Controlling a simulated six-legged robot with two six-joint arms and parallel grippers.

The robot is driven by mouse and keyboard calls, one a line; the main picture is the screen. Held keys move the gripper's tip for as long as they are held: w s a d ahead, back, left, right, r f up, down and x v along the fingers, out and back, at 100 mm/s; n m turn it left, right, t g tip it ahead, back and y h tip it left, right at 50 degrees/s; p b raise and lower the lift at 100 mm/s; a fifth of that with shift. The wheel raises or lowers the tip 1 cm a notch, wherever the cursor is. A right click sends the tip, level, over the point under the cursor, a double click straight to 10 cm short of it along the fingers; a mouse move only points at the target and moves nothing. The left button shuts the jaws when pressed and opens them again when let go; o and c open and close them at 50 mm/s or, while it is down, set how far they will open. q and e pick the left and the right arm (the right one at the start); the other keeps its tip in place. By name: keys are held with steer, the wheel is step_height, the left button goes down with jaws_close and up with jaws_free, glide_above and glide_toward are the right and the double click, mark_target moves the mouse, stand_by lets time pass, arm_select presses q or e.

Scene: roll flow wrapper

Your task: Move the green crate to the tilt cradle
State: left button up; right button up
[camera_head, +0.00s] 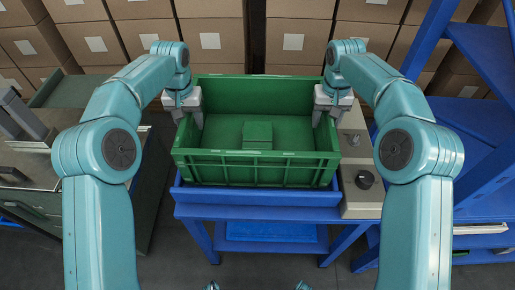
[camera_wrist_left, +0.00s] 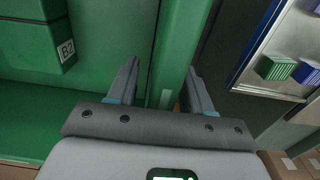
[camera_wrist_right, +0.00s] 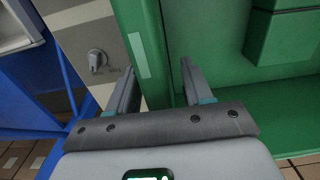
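The green crate (camera_head: 258,168) sits upright in or just over the blue tray of a stand (camera_head: 258,197), which looks like the tilt cradle; the contact under it is hidden. My left gripper (camera_head: 191,113) is at its left wall and my right gripper (camera_head: 324,111) at its right wall. In the left wrist view the fingers (camera_wrist_left: 162,80) stand apart around the wall's rim (camera_wrist_left: 178,60). In the right wrist view the fingers (camera_wrist_right: 158,78) also stand apart around the rim (camera_wrist_right: 140,30). Both look open. Contact with the rim cannot be told.
Green boxes (camera_head: 257,134) lie inside the crate, one marked B2 (camera_wrist_left: 62,45). A grey control panel with a dark knob (camera_head: 364,180) is right of the crate. Blue shelving (camera_head: 485,125) stands right, a dark bench (camera_head: 30,170) left. Stacked cartons (camera_head: 212,40) fill the back.

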arm_select(q)
steer(key=shift+w+r, duration=0.1)
steer(key=shift+r, duration=0.2)
arm_select(e)
steer(key=shift+w, duration=0.1)
arm_select(q)
step_height(320, 180, up, 6)
steer(key=shift+r, duration=0.4)
arm_select(e)
steer(key=shift+r, duration=0.15)
step_height(320, 180, up, 7)
steer(key=shift+r, duration=0.1)
